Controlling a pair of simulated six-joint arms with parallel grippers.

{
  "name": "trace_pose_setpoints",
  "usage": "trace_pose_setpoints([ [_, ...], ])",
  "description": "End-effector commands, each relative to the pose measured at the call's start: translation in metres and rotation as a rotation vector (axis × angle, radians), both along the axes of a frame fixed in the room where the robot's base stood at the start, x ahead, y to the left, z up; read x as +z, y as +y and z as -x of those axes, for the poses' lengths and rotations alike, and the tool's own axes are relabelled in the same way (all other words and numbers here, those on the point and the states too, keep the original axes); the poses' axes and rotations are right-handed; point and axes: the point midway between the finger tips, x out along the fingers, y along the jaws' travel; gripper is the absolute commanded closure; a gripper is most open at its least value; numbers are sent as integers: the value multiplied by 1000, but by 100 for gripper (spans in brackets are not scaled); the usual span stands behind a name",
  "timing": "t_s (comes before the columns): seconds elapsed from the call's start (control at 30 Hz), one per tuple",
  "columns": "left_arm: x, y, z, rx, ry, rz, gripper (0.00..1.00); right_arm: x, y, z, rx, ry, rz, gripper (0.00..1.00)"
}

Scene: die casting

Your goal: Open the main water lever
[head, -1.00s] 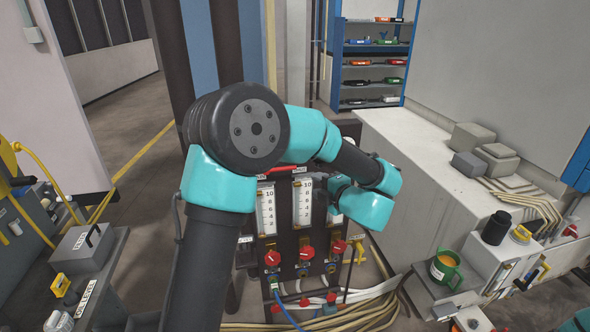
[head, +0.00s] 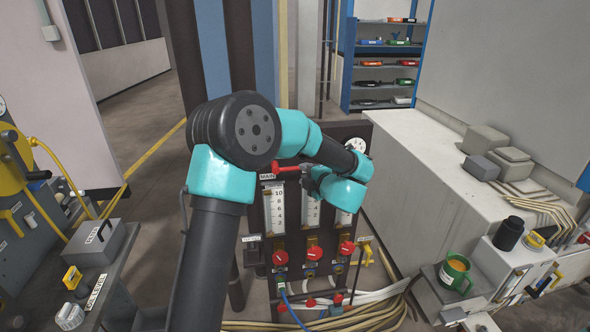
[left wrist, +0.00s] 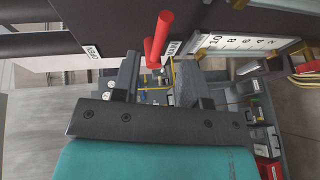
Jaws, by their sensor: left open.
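The main water lever is a red handle (head: 287,169) at the top of the dark gauge panel, just above the MAIN label (head: 267,177). It also shows as a red bar (left wrist: 160,36) in the left wrist view. My left gripper (head: 305,177) is just right of the handle in the head view, partly hidden by my wrist. In the left wrist view its two dark fingers (left wrist: 158,82) are apart, with the lever's lower end in line with the gap. I cannot tell whether they touch it. An OPEN label (left wrist: 92,53) lies left of the lever. My right gripper is out of view.
Below the lever are white scale gauges (head: 277,208) and red valve knobs (head: 280,258). A grey box (head: 97,242) sits on the left bench.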

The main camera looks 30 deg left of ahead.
Motion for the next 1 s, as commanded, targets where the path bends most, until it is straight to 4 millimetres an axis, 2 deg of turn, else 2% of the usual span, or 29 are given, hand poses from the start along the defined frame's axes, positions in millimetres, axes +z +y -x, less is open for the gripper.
trace_pose_setpoints([
  [0.2,-7,33,-16,2,2,0,60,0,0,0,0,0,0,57],
  [0.33,-10,48,-23,2,1,-1,60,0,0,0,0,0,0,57],
  [0.5,-12,56,-28,0,0,0,60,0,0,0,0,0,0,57],
  [0.77,-12,57,-28,0,1,0,60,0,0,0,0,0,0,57],
  [1.0,-12,57,-28,0,1,0,81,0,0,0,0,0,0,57],
])
